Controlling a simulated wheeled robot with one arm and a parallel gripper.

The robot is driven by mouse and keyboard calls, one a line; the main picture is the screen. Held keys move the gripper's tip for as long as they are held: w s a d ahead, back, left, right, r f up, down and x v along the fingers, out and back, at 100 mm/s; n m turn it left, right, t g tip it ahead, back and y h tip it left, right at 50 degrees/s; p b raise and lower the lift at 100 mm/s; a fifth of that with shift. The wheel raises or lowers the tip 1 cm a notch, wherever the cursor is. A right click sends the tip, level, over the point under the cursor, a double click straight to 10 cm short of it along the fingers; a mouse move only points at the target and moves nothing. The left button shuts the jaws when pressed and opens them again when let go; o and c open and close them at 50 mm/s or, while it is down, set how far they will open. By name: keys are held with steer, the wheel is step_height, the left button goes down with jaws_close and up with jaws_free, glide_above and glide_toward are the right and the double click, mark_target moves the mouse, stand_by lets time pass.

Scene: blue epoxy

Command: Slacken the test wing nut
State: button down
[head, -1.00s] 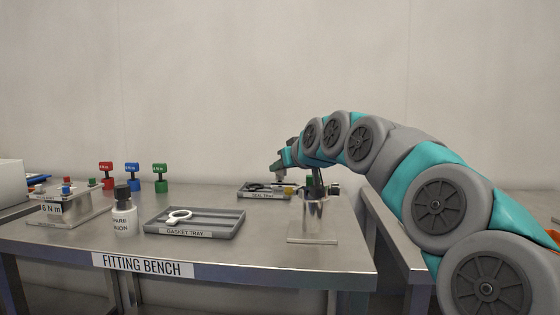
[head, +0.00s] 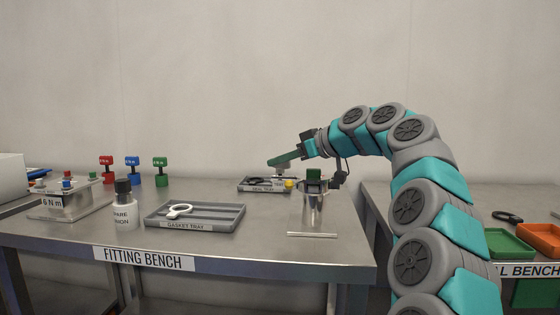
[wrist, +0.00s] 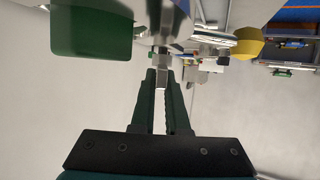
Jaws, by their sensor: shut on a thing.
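My gripper (wrist: 161,76) is shut on a small bright metal piece (wrist: 162,64) between its dark green fingertips. I cannot tell whether this piece is the test wing nut; its shape is mostly hidden. A larger shiny metal part (wrist: 168,18) lies just beyond it. A green block (wrist: 90,32) is at its upper left. In the head view my gripper (head: 282,163) reaches left, above the seal tray (head: 262,190). A steel cylinder (head: 313,210) with a green block (head: 313,175) on top stands below and right of it.
The gasket tray (head: 194,226) holds a white ring-shaped part. A spare union bottle (head: 124,215) and a 6 N m block (head: 62,205) stand further left. Red, blue and green pieces stand behind. A yellow part (head: 289,184) is near the seal tray. The bench front is largely clear.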

steer(key=shift+w+d+f+n+g+y, duration=0.1)
steer(key=shift+n+g+y, duration=0.3)
steer(key=shift+n+g, duration=0.6)
stand_by(0.4)
steer(key=c, duration=0.9)
jaws_free()
steer(key=shift+s, duration=0.2)
